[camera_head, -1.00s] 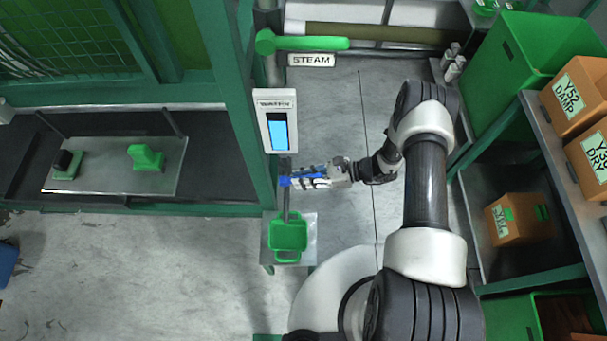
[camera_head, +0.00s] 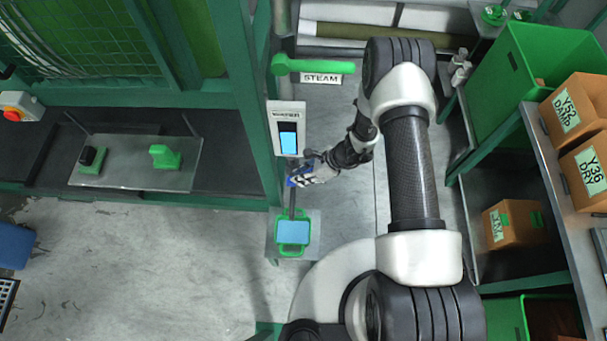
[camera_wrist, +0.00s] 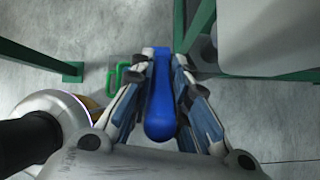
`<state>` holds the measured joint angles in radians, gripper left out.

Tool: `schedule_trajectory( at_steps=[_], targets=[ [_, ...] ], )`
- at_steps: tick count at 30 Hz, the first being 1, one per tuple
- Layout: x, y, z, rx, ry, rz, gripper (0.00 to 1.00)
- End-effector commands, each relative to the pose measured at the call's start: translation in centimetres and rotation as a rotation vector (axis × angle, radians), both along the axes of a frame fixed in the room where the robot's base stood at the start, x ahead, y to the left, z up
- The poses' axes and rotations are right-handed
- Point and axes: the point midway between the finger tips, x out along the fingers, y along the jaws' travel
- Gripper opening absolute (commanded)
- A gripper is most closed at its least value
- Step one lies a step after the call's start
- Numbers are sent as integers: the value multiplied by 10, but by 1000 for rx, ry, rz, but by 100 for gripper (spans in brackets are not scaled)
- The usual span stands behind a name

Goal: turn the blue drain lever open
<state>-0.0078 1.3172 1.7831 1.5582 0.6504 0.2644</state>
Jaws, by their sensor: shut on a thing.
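The blue drain lever (camera_wrist: 160,108) lies between the fingers of my gripper (camera_wrist: 160,90) in the wrist view, and the fingers are shut on it. In the head view my gripper (camera_head: 300,178) is at the pipe below the water gauge, with a little of the blue lever (camera_head: 292,182) showing at its tip. The water gauge (camera_head: 288,128) is a white panel with a blue window, dark at the top. A green container (camera_head: 292,248) under the pipe holds light-blue liquid (camera_head: 292,232). Its green handle also shows in the wrist view (camera_wrist: 120,78).
A green steam lever (camera_head: 312,65) sits above the gauge. A green post stands just left of the gauge. At right are a green bin (camera_head: 545,75), a shelf and orange boxes (camera_head: 568,108). Grey floor is open at the lower left.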

Motion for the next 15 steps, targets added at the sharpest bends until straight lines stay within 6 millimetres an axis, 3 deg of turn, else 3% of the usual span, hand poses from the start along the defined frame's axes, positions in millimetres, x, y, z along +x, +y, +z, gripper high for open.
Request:
schedule_trajectory(
  at_steps=[12,13,15],
  targets=[
    [-1,0,-1,-8,3,-1,0],
    [-1,0,-1,-8,3,-1,18],
    [-1,0,-1,-8,3,-1,23]
  ],
)
